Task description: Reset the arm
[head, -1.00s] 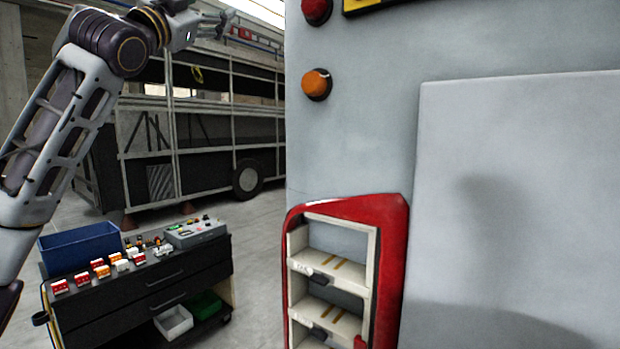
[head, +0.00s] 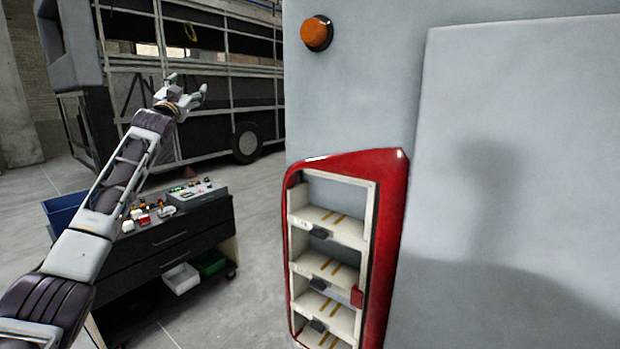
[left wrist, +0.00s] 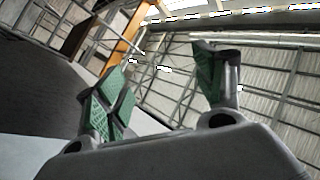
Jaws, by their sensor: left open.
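My left arm comes in from the lower left in the head view and reaches up over the tool cart. My left gripper (head: 188,84) is open and empty, held in the air in front of the dark coach frame. In the left wrist view its green-padded fingers (left wrist: 160,85) stand apart with nothing between them, against the hall roof and wall. My right gripper is not in view.
A dark tool cart (head: 175,240) with a blue bin (head: 62,212) and small parts on top stands below the arm. A red-framed lamp housing (head: 395,200) with open compartments is on the grey coach panel (head: 360,90) at right. An orange lamp (head: 316,33) sits above. Bare floor (head: 260,280) lies between.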

